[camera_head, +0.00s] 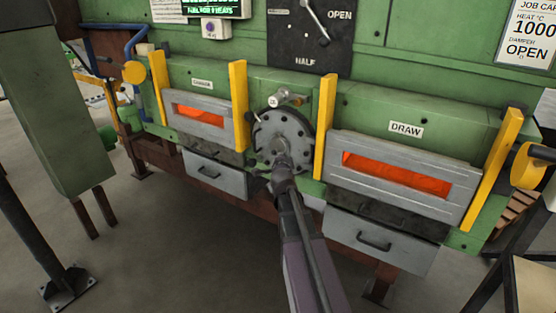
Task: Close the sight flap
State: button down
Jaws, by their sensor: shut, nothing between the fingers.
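A round grey bolted plate (298,124) sits on the green furnace front, between the two door openings. It looks like the sight port. A small metal fitting (291,98) and a round white tag (273,102) are at its top. I cannot tell the sight flap apart from the plate or how far open it stands. My gripper (279,150) is shut and empty, in front of the plate's lower middle. My gripper and arm hide the plate's lower part. I cannot tell whether the gripper touches the plate.
The left door (197,122) and the DRAW door (394,197) each show a glowing orange slot. Yellow posts (240,106) flank the doors and stand out from the front. Grey drawers (215,172) hang below. A damper dial (311,50) is above. Open floor lies at lower left.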

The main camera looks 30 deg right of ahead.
jog(key=shift+w+a+f+b, duration=0.15)
jog(key=shift+w+f+b, duration=0.45)
jog(key=shift+w+f, duration=0.1)
jog(key=shift+a, duration=0.1)
dwell(0.5)
jog(key=s+a+f+b, duration=0.1)
jog(key=s+a+b, duration=0.1)
jog(key=s, duration=1)
jog(key=shift+s+a+f, duration=0.25)
jog(key=shift+a+f, duration=0.15)
jog(key=shift+a, duration=0.3)
